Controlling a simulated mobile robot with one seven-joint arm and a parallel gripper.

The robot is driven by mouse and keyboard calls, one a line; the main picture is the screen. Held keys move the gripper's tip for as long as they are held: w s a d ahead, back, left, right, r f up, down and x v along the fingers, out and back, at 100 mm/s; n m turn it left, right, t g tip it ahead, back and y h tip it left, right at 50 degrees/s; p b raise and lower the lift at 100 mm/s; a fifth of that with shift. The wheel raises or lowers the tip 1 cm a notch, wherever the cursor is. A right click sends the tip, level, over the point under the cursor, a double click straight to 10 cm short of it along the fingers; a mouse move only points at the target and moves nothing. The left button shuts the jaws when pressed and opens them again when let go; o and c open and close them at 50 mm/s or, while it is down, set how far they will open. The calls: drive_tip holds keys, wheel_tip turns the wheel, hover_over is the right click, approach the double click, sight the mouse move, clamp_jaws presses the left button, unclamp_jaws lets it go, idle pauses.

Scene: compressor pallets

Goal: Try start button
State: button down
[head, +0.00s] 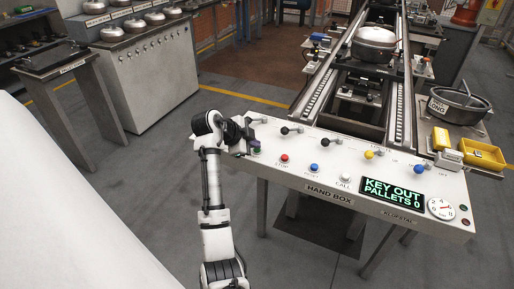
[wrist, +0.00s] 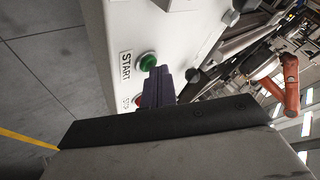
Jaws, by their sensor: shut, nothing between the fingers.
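The green start button (wrist: 148,61), labelled START, is on the pale panel in the wrist view. My gripper (wrist: 160,73) is shut and empty, its dark fingertips at the button's lower right edge in that picture. I cannot tell whether they touch it. A red button (wrist: 140,101) beside it is partly hidden by the fingers. In the head view my gripper (head: 252,138) is over the left end of the hand box (head: 328,193), and the start button is largely hidden there.
The hand box also carries a red button (head: 284,158), a blue button (head: 314,169), a white button (head: 344,178) and several black-knobbed levers. Its display (head: 391,192) reads "KEY OUT PALLETS 0". A conveyor (head: 325,80) with a silver compressor (head: 374,45) runs behind.

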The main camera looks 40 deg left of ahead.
sight(254, 150)
drive_tip(key=shift+r+p, duration=0.5)
drive_tip(key=shift+r, duration=0.4)
drive_tip(key=shift+r+p, duration=1.45)
drive_tip(key=shift+r, duration=1.15)
drive_tip(key=shift+f, duration=0.1)
